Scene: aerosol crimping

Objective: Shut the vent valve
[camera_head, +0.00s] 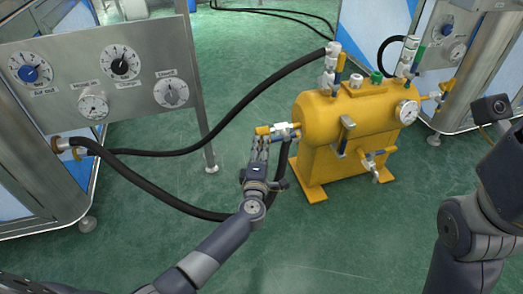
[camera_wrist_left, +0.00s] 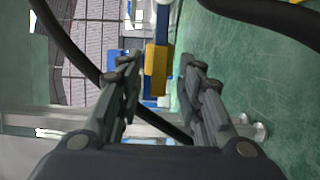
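A yellow tank (camera_head: 347,120) stands on the green floor with several small valves on it. No readable label tells which valve is the vent valve. My left gripper (camera_head: 261,143) is at this left fitting, just below the yellow piece. In the left wrist view my left gripper (camera_wrist_left: 155,82) is open, and the yellow piece (camera_wrist_left: 156,60) shows between its fingertips, with space on both sides. I cannot tell whether they touch. My right arm is at the right edge; its fingers are not visible.
A gauge panel (camera_head: 58,75) on a cabinet stands at the left. Black hoses (camera_head: 225,127) run from the cabinet to the tank, one passing behind my left wrist. Another valve (camera_head: 373,165) sticks out at the tank's front. Open floor (camera_head: 330,240) lies in front of the tank.

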